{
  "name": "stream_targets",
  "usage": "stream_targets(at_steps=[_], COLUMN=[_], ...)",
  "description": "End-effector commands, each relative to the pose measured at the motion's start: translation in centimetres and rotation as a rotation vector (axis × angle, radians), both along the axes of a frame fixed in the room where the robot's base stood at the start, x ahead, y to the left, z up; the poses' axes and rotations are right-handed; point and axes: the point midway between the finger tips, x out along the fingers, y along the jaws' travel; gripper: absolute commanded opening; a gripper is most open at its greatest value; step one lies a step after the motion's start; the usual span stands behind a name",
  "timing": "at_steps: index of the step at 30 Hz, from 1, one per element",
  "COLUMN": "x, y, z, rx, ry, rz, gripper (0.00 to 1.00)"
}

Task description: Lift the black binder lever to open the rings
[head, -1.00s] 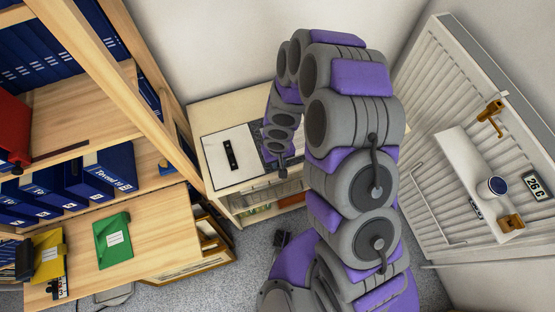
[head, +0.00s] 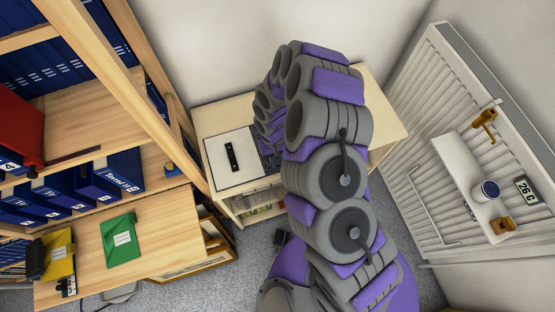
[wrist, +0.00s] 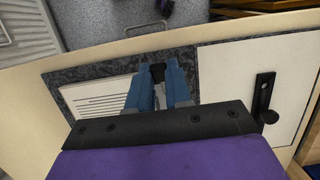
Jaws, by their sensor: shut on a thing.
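The open binder (wrist: 225,130) lies flat on a pale wooden cabinet top, with a white panel and a dark speckled part. In the head view its white panel (head: 215,166) shows, while my arm covers much of the rest. My gripper (wrist: 158,82) points down over the speckled part in the wrist view. Its blue fingers are closed around a small black piece (wrist: 158,72), apparently the tip of the binder lever. The rings cannot be made out. A black bar with a round knob (wrist: 268,116) lies on the white panel, right of the fingers.
A printed white sheet (wrist: 97,98) lies left of the fingers. A shelf with blue binders (head: 110,175) stands on the left, with a green folder (head: 121,240) on its board. A white radiator (head: 440,150) stands on the right.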

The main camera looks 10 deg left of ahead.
Motion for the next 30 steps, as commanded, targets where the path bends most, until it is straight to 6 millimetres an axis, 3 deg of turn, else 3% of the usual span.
stream_targets(at_steps=[30], x=[3.0], y=[1.7], z=[1.1], rx=[-0.298], ry=[0.491], rz=[0.002], gripper=[0.00])
